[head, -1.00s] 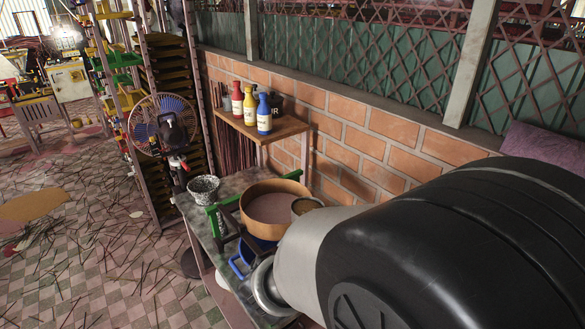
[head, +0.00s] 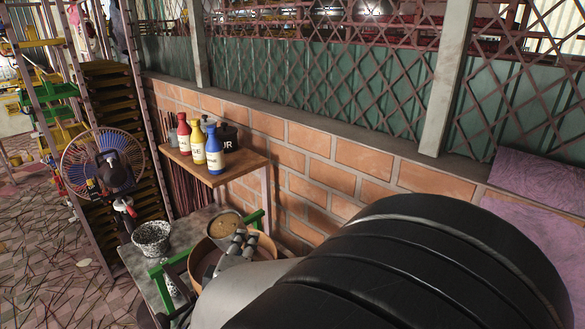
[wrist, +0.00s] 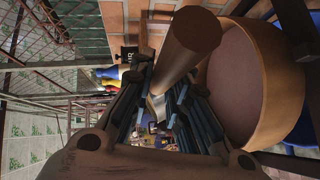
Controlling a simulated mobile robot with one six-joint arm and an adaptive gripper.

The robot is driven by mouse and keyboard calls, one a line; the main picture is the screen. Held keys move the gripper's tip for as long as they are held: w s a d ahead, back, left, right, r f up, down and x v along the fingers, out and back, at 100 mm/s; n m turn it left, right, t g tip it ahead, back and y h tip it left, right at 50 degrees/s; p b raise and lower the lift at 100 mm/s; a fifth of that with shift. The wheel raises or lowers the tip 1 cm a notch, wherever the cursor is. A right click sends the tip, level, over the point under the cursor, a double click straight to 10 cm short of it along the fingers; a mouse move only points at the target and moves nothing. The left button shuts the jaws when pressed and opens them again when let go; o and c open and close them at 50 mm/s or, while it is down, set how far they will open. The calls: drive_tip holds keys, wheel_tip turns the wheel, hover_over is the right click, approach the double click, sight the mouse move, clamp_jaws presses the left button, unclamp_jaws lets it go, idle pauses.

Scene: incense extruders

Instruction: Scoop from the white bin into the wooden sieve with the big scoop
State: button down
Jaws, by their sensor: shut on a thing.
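The wooden sieve (head: 197,264) is a wide round wooden hoop on the table in the head view, partly hidden by my arm. In the wrist view its tan wall (wrist: 285,75) stands at the right, with a pinkish-brown surface inside. My gripper (head: 240,243) is at the sieve, shut on the handle of the big scoop (head: 224,224). The scoop's round cup shows brown contents and appears over the sieve's far edge. In the wrist view, a thick brown cylinder (wrist: 190,42) rises between the fingers (wrist: 158,105). I cannot make out a plain white bin.
A black-and-white speckled bucket (head: 152,240) stands on the table left of the sieve. A green frame (head: 160,272) is under the sieve. A wooden shelf (head: 215,172) with red, yellow and blue bottles and the brick wall (head: 335,180) are behind. A fan (head: 103,160) stands at left.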

drive_tip(key=n+t+y+b, duration=0.2)
drive_tip(key=n+b, duration=0.1)
drive_tip(key=n, duration=0.2)
drive_tip(key=f+n+t+y+b, duration=0.1)
drive_tip(key=n+t+y+b, duration=0.1)
drive_tip(key=n, duration=0.3)
drive_tip(key=a+f+n+t+y+b, duration=0.1)
drive_tip(key=n+t+y+b, duration=0.1)
drive_tip(key=n, duration=0.3)
drive_tip(key=shift+s+f+t+y+b, duration=0.3)
drive_tip(key=shift+s+y+b, duration=0.1)
drive_tip(key=shift+y+b, duration=0.35)
